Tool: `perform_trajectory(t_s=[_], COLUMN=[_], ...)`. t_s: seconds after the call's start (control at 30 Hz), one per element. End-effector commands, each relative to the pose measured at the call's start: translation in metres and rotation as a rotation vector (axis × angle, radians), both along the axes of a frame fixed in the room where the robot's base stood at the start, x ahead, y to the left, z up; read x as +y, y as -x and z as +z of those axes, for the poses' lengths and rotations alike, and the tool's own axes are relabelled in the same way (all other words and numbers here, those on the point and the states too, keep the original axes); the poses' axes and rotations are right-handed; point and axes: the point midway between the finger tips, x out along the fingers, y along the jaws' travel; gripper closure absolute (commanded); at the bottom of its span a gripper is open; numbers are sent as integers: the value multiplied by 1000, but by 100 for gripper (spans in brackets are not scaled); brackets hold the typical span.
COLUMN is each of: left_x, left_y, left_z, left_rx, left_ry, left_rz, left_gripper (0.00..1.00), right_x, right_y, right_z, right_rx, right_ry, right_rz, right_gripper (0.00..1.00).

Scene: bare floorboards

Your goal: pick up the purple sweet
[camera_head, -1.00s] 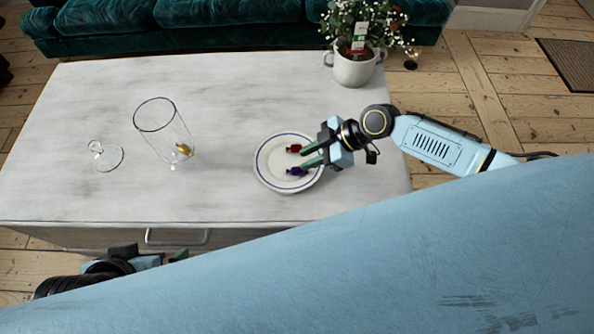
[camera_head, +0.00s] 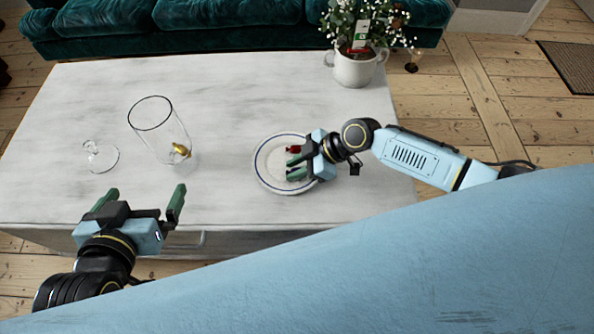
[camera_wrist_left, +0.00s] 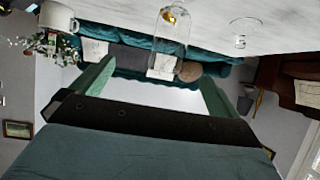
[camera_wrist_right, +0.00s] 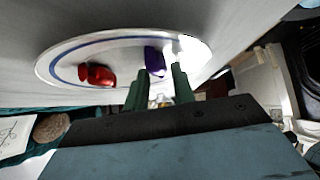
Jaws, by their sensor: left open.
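The purple sweet (camera_wrist_right: 154,61) lies on a white plate with a blue ring (camera_head: 262,178). My right gripper (camera_head: 292,167) reaches over the plate from the right and hides most of the sweet in the head view. In the right wrist view its fingertips (camera_wrist_right: 159,70) are a short way apart with the purple sweet at or just beyond the gap. Contact cannot be made out. A red sweet (camera_head: 294,149) lies on the same plate, and it also shows in the right wrist view (camera_wrist_right: 97,74). My left gripper (camera_head: 140,196) is open and empty at the table's front edge.
A clear glass vessel (camera_head: 152,101) with a gold sweet (camera_head: 180,150) stands left of the plate. A small glass piece (camera_head: 102,157) is further left. A potted plant (camera_head: 354,70) stands at the table's back right corner.

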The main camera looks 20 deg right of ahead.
Motion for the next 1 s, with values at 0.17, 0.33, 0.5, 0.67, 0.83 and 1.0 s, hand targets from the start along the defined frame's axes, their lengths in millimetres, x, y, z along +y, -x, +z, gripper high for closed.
perform_trajectory(t_s=[0.17, 0.33, 0.5, 0.67, 0.83, 1.0], left_x=[0, 0, 0, 0, 2, 10], left_y=[0, 0, 0, 0, 4, 19], left_z=[0, 0, 0, 0, -4, -20], left_rx=[1, 2, 2, 4, 40, 161], left_ry=[0, 0, -1, -1, -10, -40], left_rz=[0, 0, 1, 1, 3, 14], left_gripper=[0, 0, 0, 0, 0, 0], right_x=[0, 0, 0, 0, -1, -1], right_y=[0, 0, 0, 0, 0, 0], right_z=[0, 0, 0, 1, 5, 16], right_rx=[0, 0, 0, 0, 0, -2], right_ry=[0, 0, 1, 1, 1, 2], right_rz=[0, 0, 0, 0, 0, 1], right_gripper=[80, 100, 100, 100, 100, 100])
